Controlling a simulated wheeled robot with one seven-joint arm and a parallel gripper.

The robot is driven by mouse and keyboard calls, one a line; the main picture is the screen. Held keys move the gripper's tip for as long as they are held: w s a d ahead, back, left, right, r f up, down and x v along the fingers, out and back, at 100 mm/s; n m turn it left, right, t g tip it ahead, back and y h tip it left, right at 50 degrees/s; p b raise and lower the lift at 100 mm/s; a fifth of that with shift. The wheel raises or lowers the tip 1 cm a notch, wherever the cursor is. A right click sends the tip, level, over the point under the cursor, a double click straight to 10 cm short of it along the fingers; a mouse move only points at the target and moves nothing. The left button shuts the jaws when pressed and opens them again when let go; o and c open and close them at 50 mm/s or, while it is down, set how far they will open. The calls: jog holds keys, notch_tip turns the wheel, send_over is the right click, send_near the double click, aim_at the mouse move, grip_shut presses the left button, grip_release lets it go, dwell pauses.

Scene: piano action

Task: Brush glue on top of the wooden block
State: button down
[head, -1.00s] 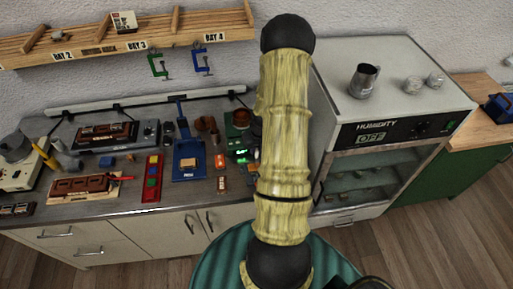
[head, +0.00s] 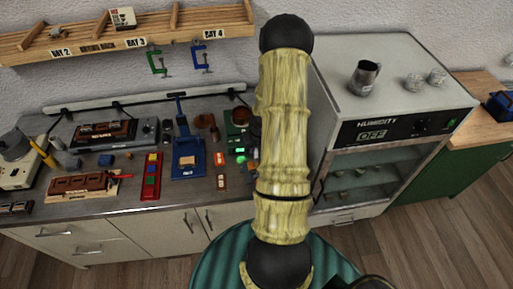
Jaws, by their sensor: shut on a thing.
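A small tan block, seemingly the wooden block (head: 187,161), rests on the blue fixture (head: 186,143) on the workbench. Whether glue lies on its top is too small to tell. My arm stands upright in the middle of the head view and covers part of the bench's right end. My gripper does not show, nor does anything it holds. No brush can be made out. A brown round pot (head: 205,121) stands behind the fixture, but I cannot tell its contents.
A red tray with coloured pieces (head: 151,177) lies left of the fixture. Several small parts and a green device (head: 237,131) crowd its right. A humidity cabinet (head: 390,120) stands right of my arm. A wooden shelf (head: 130,38) hangs above, with green and blue clamps below it.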

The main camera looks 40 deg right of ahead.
jog(key=shift+s+d, duration=0.7)
jog(key=shift+d, duration=0.25)
jog(key=shift+w+a, duration=0.1)
jog(key=shift+w, duration=0.05)
jog(key=shift+w+a, duration=0.55)
jog(key=shift+a, duration=0.25)
jog(key=shift+s+d, duration=0.6)
jog(key=shift+d, duration=0.2)
jog(key=shift+w+a, duration=0.1)
